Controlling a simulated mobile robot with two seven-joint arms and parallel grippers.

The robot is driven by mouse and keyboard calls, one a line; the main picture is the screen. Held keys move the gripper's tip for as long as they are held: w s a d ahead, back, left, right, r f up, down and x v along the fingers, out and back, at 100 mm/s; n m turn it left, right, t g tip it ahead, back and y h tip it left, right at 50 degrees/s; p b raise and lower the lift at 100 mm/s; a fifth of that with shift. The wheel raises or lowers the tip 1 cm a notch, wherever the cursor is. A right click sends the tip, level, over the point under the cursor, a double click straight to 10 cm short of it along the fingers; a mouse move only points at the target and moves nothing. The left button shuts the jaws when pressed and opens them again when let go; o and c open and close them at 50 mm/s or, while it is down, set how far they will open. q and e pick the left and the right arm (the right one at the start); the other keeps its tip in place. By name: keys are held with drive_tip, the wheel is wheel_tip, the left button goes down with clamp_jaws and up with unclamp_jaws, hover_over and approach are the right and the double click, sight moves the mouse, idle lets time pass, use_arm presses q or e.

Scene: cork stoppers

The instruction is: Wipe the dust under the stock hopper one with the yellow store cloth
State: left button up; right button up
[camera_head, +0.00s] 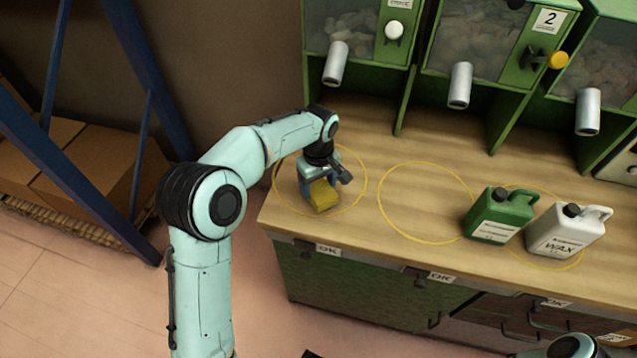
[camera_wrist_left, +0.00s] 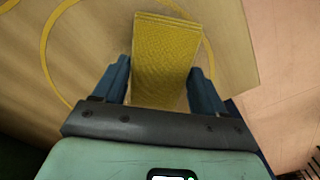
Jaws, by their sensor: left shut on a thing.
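The yellow cloth (camera_head: 323,196) is a folded block in my left gripper (camera_head: 320,187), inside the leftmost yellow ring on the wooden counter. The left gripper is shut on it, with a finger on each side, as the left wrist view (camera_wrist_left: 163,85) shows of the cloth (camera_wrist_left: 165,60). Whether the cloth touches the counter is hard to tell. The leftmost hopper (camera_head: 343,20) is green with a clear front, and its metal spout (camera_head: 335,63) hangs behind the ring; its label is cut off. No dust can be made out. My right gripper is not in view.
A green can (camera_head: 498,216) and a white wax can (camera_head: 566,231) stand on the counter (camera_head: 395,150) at the right. Hopper 2 (camera_head: 475,40) is beside the leftmost one. The middle ring (camera_head: 428,203) is empty. A blue rack (camera_head: 60,150) stands at the left.

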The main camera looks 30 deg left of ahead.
use_arm(q)
drive_tip(key=shift+f+b, duration=0.5)
drive_tip(key=shift+f, duration=0.55)
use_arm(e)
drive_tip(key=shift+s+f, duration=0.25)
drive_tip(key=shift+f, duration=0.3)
use_arm(q)
drive_tip(key=shift+w+r+p, duration=0.15)
drive_tip(key=shift+w+p, duration=0.1)
drive_tip(key=shift+p, duration=0.2)
drive_tip(key=shift+w+a+r+p, duration=0.1)
drive_tip(key=shift+w+a+p, duration=0.1)
drive_tip(key=shift+w+p, duration=0.5)
drive_tip(key=shift+w+a+p, duration=0.25)
drive_tip(key=shift+w+p, duration=0.5)
drive_tip(key=shift+w, duration=0.2)
drive_tip(key=shift+w+p, duration=0.25)
drive_tip(key=shift+p, duration=0.15)
drive_tip(key=shift+w+a+p, duration=0.2)
drive_tip(key=shift+w+p, duration=0.35)
drive_tip(key=shift+w, duration=0.15)
drive_tip(key=shift+w+a+p, duration=0.15)
drive_tip(key=shift+w+p, duration=0.4)
drive_tip(key=shift+w, duration=0.1)
drive_tip(key=shift+w+a+f, duration=0.1)
drive_tip(key=shift+w+f, duration=0.15)
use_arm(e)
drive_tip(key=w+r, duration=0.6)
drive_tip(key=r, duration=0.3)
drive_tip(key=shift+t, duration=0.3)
